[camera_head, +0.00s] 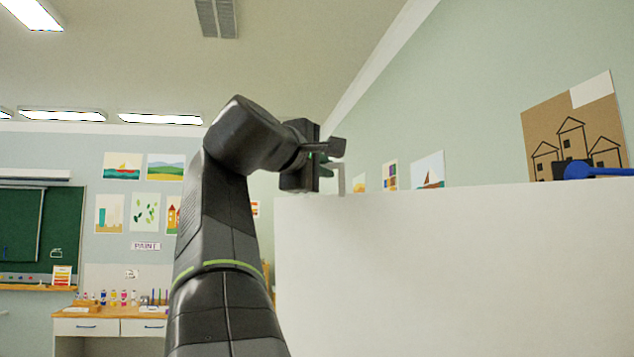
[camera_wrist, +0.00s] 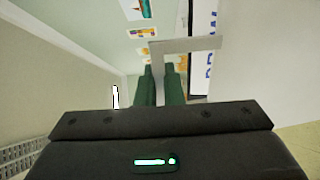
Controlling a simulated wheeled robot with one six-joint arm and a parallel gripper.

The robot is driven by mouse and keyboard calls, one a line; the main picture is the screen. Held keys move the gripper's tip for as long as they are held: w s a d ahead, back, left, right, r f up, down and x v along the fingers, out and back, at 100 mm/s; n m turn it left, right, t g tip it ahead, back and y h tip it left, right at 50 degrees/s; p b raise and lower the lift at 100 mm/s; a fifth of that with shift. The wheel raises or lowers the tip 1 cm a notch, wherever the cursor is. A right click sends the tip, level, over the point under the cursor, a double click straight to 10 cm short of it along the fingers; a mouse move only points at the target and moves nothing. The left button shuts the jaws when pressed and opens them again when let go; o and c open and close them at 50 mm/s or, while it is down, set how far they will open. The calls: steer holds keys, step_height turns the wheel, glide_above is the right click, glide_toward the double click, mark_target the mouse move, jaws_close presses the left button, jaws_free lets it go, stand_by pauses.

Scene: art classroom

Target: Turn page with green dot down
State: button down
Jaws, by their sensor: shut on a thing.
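A large blank white sheet or panel (camera_head: 455,270) fills the lower right of the head view. No green dot shows in either view. My gripper (camera_head: 330,171) is at the sheet's upper left corner. A thin grey angled strip (camera_head: 341,181) stands at that corner by the fingertips. In the wrist view, my gripper's (camera_wrist: 161,72) two green fingers are close together on the stem of this grey strip (camera_wrist: 186,45), whose upper arm runs to the right. I cannot tell how the strip joins the sheet.
A brown board with house drawings (camera_head: 575,135) and a blue object (camera_head: 592,171) show above the sheet's top edge at right. A desk with paint bottles (camera_head: 112,322) stands at the back left. A chalkboard (camera_head: 40,228) hangs on the far wall. Space above the sheet is open.

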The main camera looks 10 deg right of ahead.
steer(key=f+b+v, duration=0.1)
steer(key=v, duration=0.6)
steer(key=shift+a+f, duration=0.2)
steer(key=shift+f, duration=0.1)
steer(key=shift+s, duration=0.15)
steer(key=c, duration=2.2)
jaws_free()
steer(key=shift+s+a+f+b, duration=0.3)
steer(key=shift+s+a, duration=0.25)
steer(key=shift+s, duration=0.1)
steer(key=shift+s+a+f+b, duration=0.3)
steer(key=shift+s+a, duration=0.2)
steer(key=shift+s, duration=0.15)
steer(key=shift+s+a+f+b, duration=0.25)
steer(key=shift+s+a+b, duration=0.05)
steer(key=shift+s+a, duration=0.3)
steer(key=shift+s+a+f+b, duration=0.2)
steer(key=shift+s+a+f, duration=0.1)
steer(key=shift+s+a, duration=0.4)
steer(key=shift+s+a+f+b, duration=0.15)
steer(key=shift+s+a+f, duration=0.2)
steer(key=shift+s, duration=0.6)
steer(key=shift+a, duration=0.1)
steer(key=s+a+f+b, duration=0.3)
steer(key=s+a+f, duration=0.1)
steer(key=s, duration=0.2)
steer(key=shift+a+f, duration=0.3)
